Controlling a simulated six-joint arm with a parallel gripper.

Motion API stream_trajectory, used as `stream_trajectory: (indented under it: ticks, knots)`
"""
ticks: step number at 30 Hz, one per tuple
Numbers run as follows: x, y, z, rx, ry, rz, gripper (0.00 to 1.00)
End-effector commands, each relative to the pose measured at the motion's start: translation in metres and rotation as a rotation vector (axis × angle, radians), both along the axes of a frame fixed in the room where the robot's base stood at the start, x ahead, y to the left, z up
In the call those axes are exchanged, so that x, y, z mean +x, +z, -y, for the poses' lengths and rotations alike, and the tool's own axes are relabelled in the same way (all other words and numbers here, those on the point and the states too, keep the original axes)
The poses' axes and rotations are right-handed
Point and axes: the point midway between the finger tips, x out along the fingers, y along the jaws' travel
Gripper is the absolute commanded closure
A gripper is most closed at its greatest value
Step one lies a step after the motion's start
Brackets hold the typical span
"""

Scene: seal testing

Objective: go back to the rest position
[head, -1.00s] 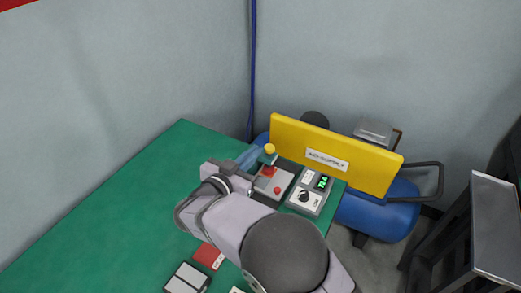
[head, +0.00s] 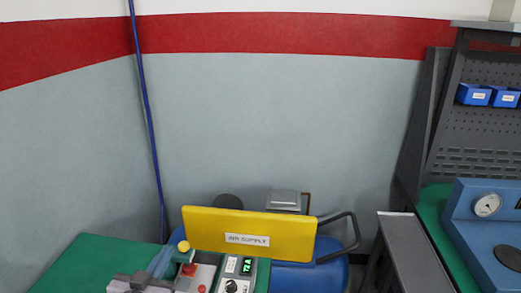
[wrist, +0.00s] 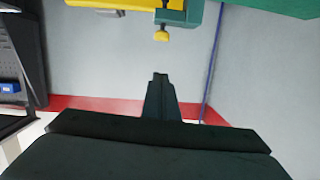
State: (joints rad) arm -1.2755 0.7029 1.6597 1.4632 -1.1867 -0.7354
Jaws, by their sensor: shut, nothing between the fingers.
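My gripper (head: 138,282) shows at the bottom edge of the head view, over the green table (head: 85,262). In the wrist view my gripper's dark fingers (wrist: 160,76) are together, with nothing between them. The wrist view is upside down, and the fingers stand apart from everything behind them. A teal fixture with a yellow knob (head: 183,246) stands beside my gripper; the knob also shows in the wrist view (wrist: 162,36). Most of my arm is below the head view.
A control box with red buttons (head: 188,270) and a box with a green display and dial (head: 238,275) are close to my gripper. A yellow AIR SUPPLY panel (head: 275,235) stands behind them, before a blue tank (head: 330,275). A blue machine (head: 475,225) is at right.

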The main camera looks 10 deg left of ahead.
Motion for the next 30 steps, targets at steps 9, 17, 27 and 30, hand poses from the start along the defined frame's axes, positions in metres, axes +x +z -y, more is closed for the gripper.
stream_trajectory:
  ticks: [9,17,27,30]
  knots:
    - [0.089,0.018,0.064,0.078,0.2,-0.173,1.0]
    - [0.079,-0.015,0.186,0.045,0.298,-0.521,1.0]
    - [-0.05,-0.068,0.363,-0.036,0.171,-1.055,1.0]
    - [-0.089,-0.074,0.398,-0.053,0.114,-1.174,1.0]
